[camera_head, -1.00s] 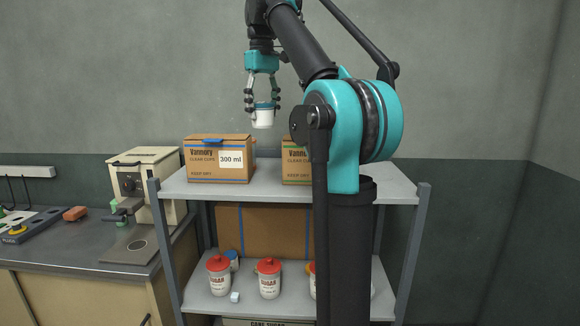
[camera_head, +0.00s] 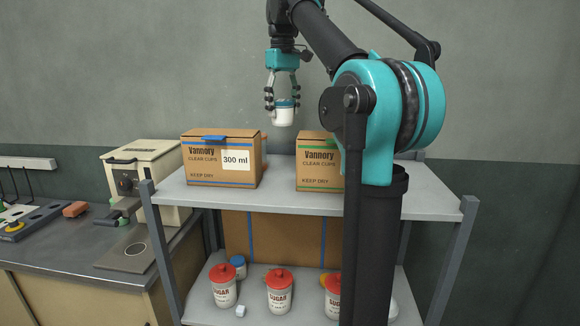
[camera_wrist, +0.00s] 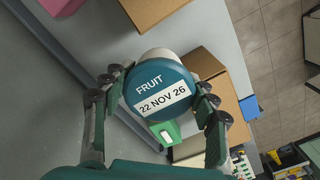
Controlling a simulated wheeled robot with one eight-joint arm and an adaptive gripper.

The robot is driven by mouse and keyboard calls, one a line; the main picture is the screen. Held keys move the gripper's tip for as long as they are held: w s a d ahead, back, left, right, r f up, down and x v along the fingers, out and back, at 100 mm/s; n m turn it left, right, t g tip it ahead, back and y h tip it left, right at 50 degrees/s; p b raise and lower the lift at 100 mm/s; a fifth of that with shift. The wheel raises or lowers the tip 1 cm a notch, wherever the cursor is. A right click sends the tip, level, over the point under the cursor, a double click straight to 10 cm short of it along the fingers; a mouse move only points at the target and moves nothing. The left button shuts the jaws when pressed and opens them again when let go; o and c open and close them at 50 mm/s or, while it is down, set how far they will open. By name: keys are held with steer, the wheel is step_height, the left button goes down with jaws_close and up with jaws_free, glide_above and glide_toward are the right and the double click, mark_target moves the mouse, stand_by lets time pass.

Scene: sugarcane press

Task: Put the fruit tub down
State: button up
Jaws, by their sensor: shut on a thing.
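The fruit tub (camera_head: 283,114) is a small white tub with a blue-teal lid. In the wrist view the lid of the fruit tub (camera_wrist: 158,88) reads "FRUIT" and "22 NOV 26". My gripper (camera_head: 283,105) is shut on the tub near its lid and holds it in the air, above the level of the boxes on the shelf's top board (camera_head: 275,188). In the wrist view my gripper's fingers (camera_wrist: 158,98) sit on both sides of the lid. The tub's underside is hidden in the wrist view.
Two cardboard cup boxes, a left one marked 300 ml (camera_head: 205,165) and a right one (camera_head: 318,165), stand on the top board with a bare gap between them. Red-lidded sugar jars (camera_head: 279,292) and a blue-lidded tub (camera_head: 238,266) stand on the lower shelf. A counter with a press (camera_head: 140,180) is at left.

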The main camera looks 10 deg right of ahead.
step_height(320, 180, down, 16)
steer(key=shift+f, duration=0.25)
stand_by(0.4)
steer(key=o, duration=1.4)
steer(key=shift+f, duration=0.1)
steer(key=shift+c, duration=0.2)
